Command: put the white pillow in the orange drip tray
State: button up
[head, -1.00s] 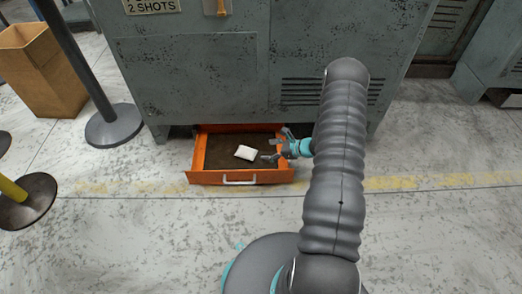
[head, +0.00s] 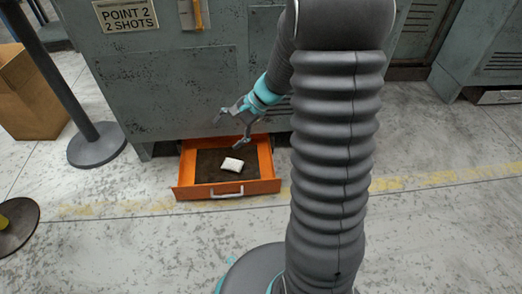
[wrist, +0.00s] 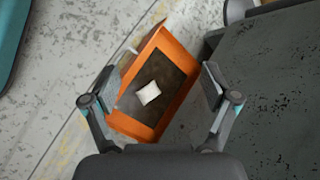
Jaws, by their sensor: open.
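The white pillow (head: 232,165) lies flat on the dark floor of the orange drip tray (head: 205,191), which is pulled out from under the grey machine. In the wrist view the pillow (wrist: 149,93) also rests inside the tray (wrist: 181,108), apart from its walls. My gripper (head: 229,128) is open and empty. It is above the tray, higher than the pillow, near the machine's front. In the wrist view its two fingers (wrist: 160,90) are spread wide with the tray seen far below between them.
The grey machine (head: 180,85) stands right behind the tray. A post with a round base (head: 96,146) and a brown box (head: 38,95) are at the left. A yellow post's base (head: 20,227) is at the lower left. The floor before the tray is clear.

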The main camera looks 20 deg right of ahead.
jog(key=s+r+n+t+h, duration=0.1)
jog(key=s+r+n+h, duration=0.3)
jog(key=s, duration=0.7)
jog(key=s+r+n+t+h, duration=0.2)
jog(key=s+r+n+h, duration=0.2)
jog(key=s+r+n, duration=0.4)
jog(key=shift+s+r, duration=1.85)
jog(key=shift+s, duration=0.2)
jog(key=shift+r, duration=0.1)
